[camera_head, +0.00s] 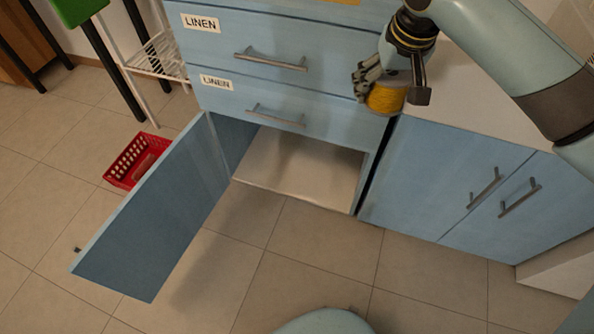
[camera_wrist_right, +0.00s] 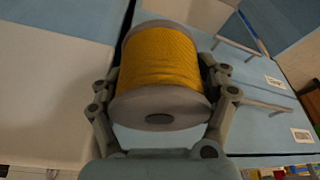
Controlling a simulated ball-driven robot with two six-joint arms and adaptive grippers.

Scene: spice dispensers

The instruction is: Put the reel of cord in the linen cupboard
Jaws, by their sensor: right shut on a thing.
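The reel of cord (camera_head: 386,99) is a spool of yellow-orange cord with grey end flanges. My right gripper (camera_head: 374,90) is shut on it and holds it in the air in front of the blue cabinet, near the right end of its drawers. The right wrist view shows the reel (camera_wrist_right: 160,60) between both fingers of the right gripper (camera_wrist_right: 160,95). The linen cupboard (camera_head: 300,172) is the low compartment under two drawers labelled LINEN. Its blue door (camera_head: 160,215) stands wide open to the left, and the visible part of its pale floor is bare. My left gripper is out of view.
Two drawers with bar handles (camera_head: 270,60) are shut above the compartment. Blue cupboards (camera_head: 455,185) with a white top stand to the right. A red basket (camera_head: 137,160) is on the floor behind the open door. The tiled floor in front is clear.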

